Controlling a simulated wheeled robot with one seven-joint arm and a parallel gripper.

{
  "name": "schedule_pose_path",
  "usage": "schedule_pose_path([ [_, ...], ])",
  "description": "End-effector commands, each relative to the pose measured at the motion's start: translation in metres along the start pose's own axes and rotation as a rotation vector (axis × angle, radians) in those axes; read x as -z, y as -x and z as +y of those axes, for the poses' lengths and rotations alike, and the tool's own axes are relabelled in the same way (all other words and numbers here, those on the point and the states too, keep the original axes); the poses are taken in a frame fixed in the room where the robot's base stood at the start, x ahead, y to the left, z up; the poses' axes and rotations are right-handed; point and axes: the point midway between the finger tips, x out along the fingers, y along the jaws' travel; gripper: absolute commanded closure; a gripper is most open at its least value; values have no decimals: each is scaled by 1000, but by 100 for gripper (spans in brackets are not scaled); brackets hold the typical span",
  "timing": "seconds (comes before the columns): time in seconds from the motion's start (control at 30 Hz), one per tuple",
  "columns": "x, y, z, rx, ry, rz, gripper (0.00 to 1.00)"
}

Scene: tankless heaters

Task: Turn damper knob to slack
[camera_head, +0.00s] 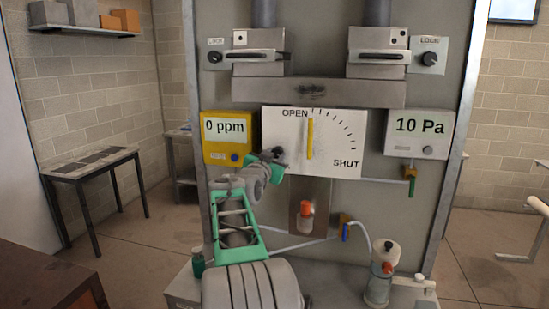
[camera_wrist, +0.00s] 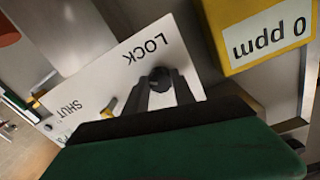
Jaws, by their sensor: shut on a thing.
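A white dial plate (camera_head: 335,150) marked OPEN and SHUT carries a yellow pointer (camera_head: 310,138), which stands nearly upright toward OPEN. In the wrist view the plate (camera_wrist: 115,75) appears upside down, with LOCK printed near a small dark knob (camera_wrist: 160,76). My gripper (camera_wrist: 161,92) is shut on this knob, one finger on each side. In the head view my gripper (camera_head: 277,155) is at the plate's lower left and largely hides the knob. I cannot read a slack mark in either view.
A yellow 0 ppm meter (camera_head: 228,140) is close left of my gripper; a 10 Pa meter (camera_head: 418,132) is at right. Two more knobs, upper left (camera_head: 215,58) and upper right (camera_head: 429,60), sit beside handles. An orange-capped part (camera_head: 305,209) is below the plate.

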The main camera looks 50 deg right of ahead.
Motion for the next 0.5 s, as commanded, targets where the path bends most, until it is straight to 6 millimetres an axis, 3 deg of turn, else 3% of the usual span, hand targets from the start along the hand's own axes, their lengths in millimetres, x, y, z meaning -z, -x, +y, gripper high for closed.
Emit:
schedule_pose_path([
  [0.1, 0, 0, 0, -1, 0, 0, 100],
  [0.5, -1, 0, 1, 0, 27, 1, 100],
])
